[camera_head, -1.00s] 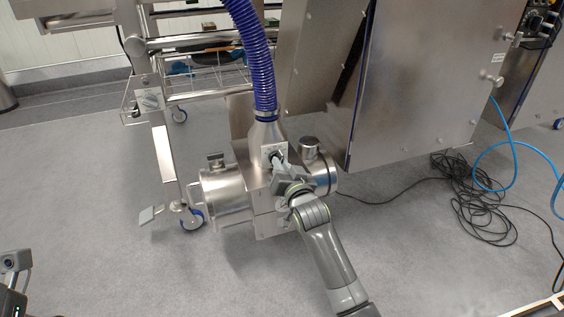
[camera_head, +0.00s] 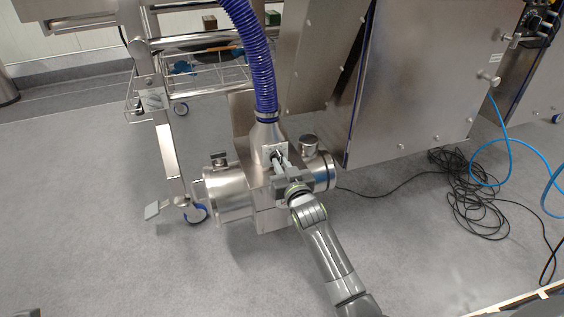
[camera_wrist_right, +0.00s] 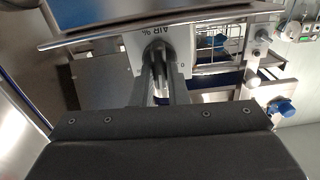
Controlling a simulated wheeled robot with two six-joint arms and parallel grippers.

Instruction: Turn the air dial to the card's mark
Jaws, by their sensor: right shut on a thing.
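The air dial (camera_wrist_right: 155,53) is a dark knob on a pale plate (camera_wrist_right: 179,56) marked "AIR %", upside down in the right wrist view. In the head view the plate (camera_head: 268,149) sits on the steel housing below the purple hose. My right gripper (camera_head: 279,157) reaches it from the lower right. Its fingers (camera_wrist_right: 159,76) are shut on the dial and hide part of it and its scale. I cannot read the dial's setting. I cannot make out the card with the mark. My left gripper is not in view.
A ribbed purple hose (camera_head: 258,65) rises from the steel housing (camera_head: 232,190). A large steel cabinet (camera_head: 425,85) stands to the right and a wheeled frame (camera_head: 165,150) to the left. Black cable (camera_head: 470,195) lies coiled on the right. The front floor is open.

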